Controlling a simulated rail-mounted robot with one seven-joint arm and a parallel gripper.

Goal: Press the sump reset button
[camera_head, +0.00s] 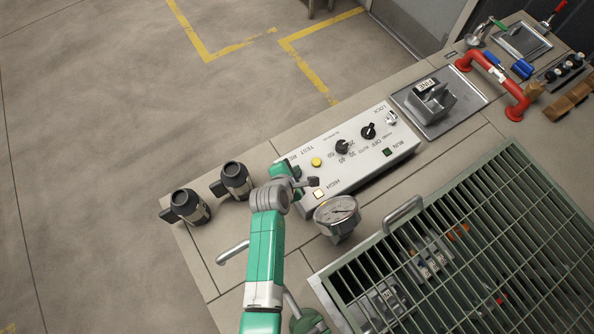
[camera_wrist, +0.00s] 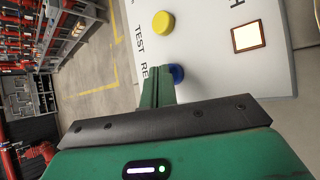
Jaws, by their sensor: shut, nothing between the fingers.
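The white control panel (camera_head: 374,140) lies on the bench, with a yellow round button (camera_head: 316,161) by the label TEST. In the wrist view, a blue round button (camera_wrist: 177,74) sits by a label starting "RE", its remainder hidden behind my fingers. The word "sump" is not readable. My gripper (camera_wrist: 158,74) is shut and empty, its fingertips overlapping the blue button's left side. I cannot tell whether they touch it. The yellow button (camera_wrist: 163,22) shows above in the wrist view. In the head view, my gripper (camera_head: 296,172) is at the panel's left end, and the blue button is hidden.
A lit square lamp (camera_head: 319,194) and a round gauge (camera_head: 337,213) are near my arm. Two dark cylinders (camera_head: 235,180) stand left of the panel. A green grating (camera_head: 460,250) lies at lower right. Knobs (camera_head: 343,147) and a grey switch (camera_head: 431,100) are farther right.

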